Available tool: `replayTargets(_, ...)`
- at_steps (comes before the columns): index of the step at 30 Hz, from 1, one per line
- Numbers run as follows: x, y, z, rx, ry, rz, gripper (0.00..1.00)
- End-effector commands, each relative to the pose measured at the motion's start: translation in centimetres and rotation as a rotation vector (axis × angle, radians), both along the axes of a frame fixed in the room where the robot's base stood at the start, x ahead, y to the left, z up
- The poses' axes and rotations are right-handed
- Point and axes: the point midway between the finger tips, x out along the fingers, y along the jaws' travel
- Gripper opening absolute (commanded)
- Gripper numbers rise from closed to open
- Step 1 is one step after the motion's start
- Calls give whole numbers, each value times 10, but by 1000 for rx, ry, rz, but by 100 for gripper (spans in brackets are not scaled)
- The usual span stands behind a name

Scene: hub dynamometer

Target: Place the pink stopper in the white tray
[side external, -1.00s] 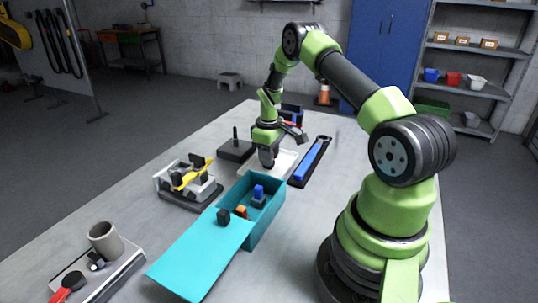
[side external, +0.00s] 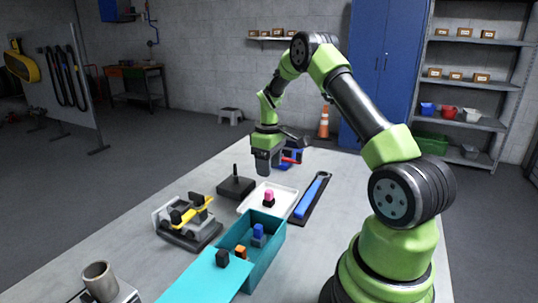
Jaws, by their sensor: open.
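The pink stopper (side external: 269,195) stands in the white tray (side external: 286,205), its pink top showing above a dark lower part. My gripper (side external: 263,171) is open and empty. It hangs above and behind the tray, apart from the stopper. The fingertips are small and dark in this view.
A teal box (side external: 268,231) with blue and orange pieces stands in front of the tray, its lid (side external: 205,280) to the left. A blue wrench-like tool (side external: 312,195) lies right of the tray. A dark block with a peg (side external: 236,187) and a grey fixture (side external: 190,228) stand left.

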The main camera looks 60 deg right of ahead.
Motion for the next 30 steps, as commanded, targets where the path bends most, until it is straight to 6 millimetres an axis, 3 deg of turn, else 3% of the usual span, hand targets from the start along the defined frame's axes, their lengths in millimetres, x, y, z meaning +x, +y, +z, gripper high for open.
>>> replayTargets(7, 1, 1, 31, -2, -4, 0, 54)
replayTargets(11, 5, 18, 57, -14, -38, -15, 54)
replayTargets(16, 3, 76, 120, -29, -156, -73, 54)
replayTargets(21, -25, 146, 174, 0, -298, -149, 54)
replayTargets(25, -61, 192, 199, 53, -401, -204, 54)
replayTargets(30, -113, 236, 210, 156, -513, -270, 54)
